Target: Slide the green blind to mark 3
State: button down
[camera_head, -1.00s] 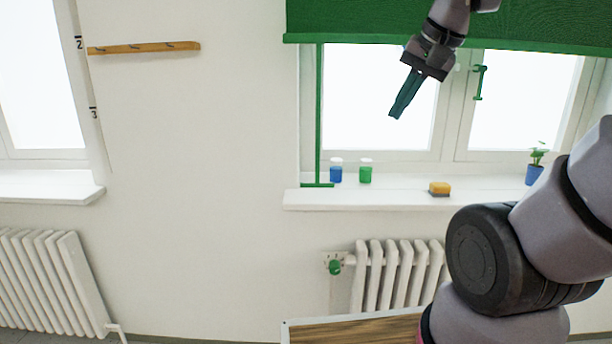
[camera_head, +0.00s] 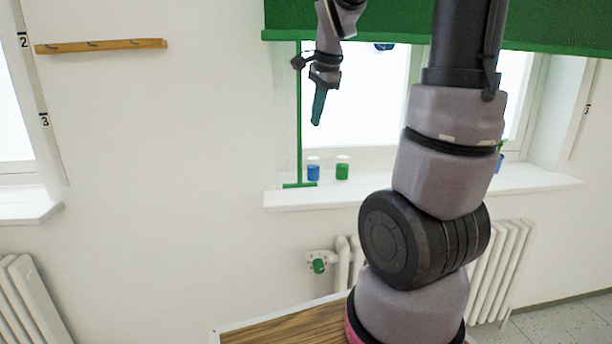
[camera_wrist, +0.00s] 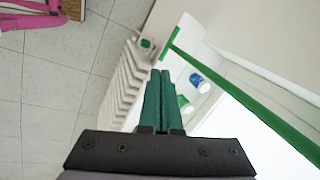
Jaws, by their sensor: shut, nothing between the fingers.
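The green blind (camera_head: 560,24) hangs across the top of the window. Its lower edge is above the black mark 3 (camera_head: 587,110) on the strip to the right of the window. A thin green upright bar (camera_head: 299,130) runs down the window's left side to a small foot at the sill; the bar also crosses the wrist view (camera_wrist: 240,96). My gripper (camera_head: 317,122) is shut and empty, pointing down in front of the left pane, just right of the bar and below the blind's edge. Its dark green fingers (camera_wrist: 160,74) lie together in the wrist view. My arm hides part of the blind and window.
The windowsill (camera_head: 350,197) holds a blue jar (camera_head: 313,168) and a green jar (camera_head: 342,167). Marks 2 and 3 (camera_head: 44,120) also show at the left window. A wooden tabletop (camera_head: 280,326) is low in front.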

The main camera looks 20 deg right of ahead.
aim_at(315, 185)
jog(key=w+d+f+m, duration=0.1)
jog(key=w+f, duration=0.2)
jog(key=f, duration=0.3)
jog(key=w+d+f+m+g, duration=0.1)
jog(key=w+f+m, duration=0.1)
jog(key=f, duration=0.5)
jog(key=w+d+f+m+h, duration=0.1)
jog(key=w+f, duration=0.3)
jog(key=f, duration=0.3)
jog(key=shift+w+d+m+g, duration=0.15)
jog(key=shift+d+m+g, duration=0.15)
jog(key=shift+d+m, duration=0.1)
jog(key=shift+f, duration=0.15)
